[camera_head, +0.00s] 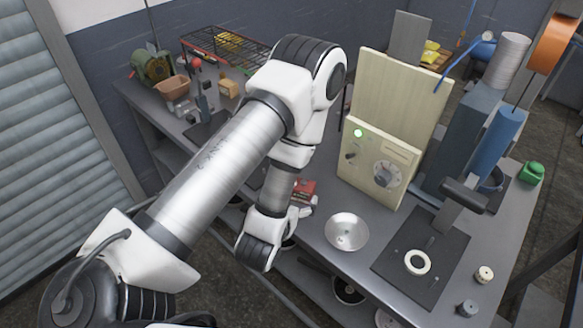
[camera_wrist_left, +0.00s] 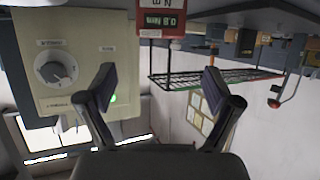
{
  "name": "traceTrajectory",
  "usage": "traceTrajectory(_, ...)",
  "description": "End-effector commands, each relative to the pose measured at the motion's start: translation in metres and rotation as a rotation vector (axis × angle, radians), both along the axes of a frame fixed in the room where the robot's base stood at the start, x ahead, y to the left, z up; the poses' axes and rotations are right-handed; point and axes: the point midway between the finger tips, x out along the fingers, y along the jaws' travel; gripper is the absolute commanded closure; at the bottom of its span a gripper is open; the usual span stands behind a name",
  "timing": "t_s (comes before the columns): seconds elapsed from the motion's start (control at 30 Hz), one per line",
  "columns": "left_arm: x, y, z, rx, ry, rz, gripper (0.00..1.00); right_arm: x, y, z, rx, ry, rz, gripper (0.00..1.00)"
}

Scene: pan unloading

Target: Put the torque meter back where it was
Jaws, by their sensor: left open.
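The torque meter (camera_wrist_left: 161,22) is a red box with a lit readout, at the top of the left wrist view, where the scene appears upside down. In the head view a small red item (camera_head: 304,188) beside my left wrist looks like the same meter, partly hidden. My left gripper (camera_wrist_left: 159,74) is open with nothing between its fingers, which point toward the meter but are apart from it in the picture. In the head view my forearm and wrist largely hide the gripper. My right gripper is in neither view.
A cream panel (camera_head: 377,165) with a dial and a green light stands right of my left wrist. A metal bowl (camera_head: 346,231), a dark plate (camera_head: 396,270) with a pale ring, and a press (camera_head: 470,130) are on the bench. A wire rack (camera_head: 228,47) stands at the back.

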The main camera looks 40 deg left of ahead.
Motion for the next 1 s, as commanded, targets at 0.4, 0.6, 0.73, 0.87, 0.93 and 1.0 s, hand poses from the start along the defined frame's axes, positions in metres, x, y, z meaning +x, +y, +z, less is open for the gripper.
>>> traceTrajectory(0.4,-0.049,-0.019,-0.054,-0.079,0.325,-0.034,0.1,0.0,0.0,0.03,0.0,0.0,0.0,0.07)
traceTrajectory(0.6,-0.144,-0.052,-0.128,-0.184,0.909,-0.166,0.1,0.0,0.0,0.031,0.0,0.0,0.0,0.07)
traceTrajectory(0.73,-0.187,-0.062,-0.138,-0.212,1.13,-0.233,0.1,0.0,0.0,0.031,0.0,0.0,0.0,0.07)
traceTrajectory(0.87,-0.195,-0.064,-0.139,-0.216,1.169,-0.247,0.1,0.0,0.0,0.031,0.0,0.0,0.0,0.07)
traceTrajectory(0.93,-0.194,-0.064,-0.139,-0.216,1.167,-0.245,0.1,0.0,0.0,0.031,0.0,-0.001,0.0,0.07)
traceTrajectory(1.0,-0.194,-0.064,-0.139,-0.216,1.166,-0.245,0.1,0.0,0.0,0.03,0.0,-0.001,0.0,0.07)
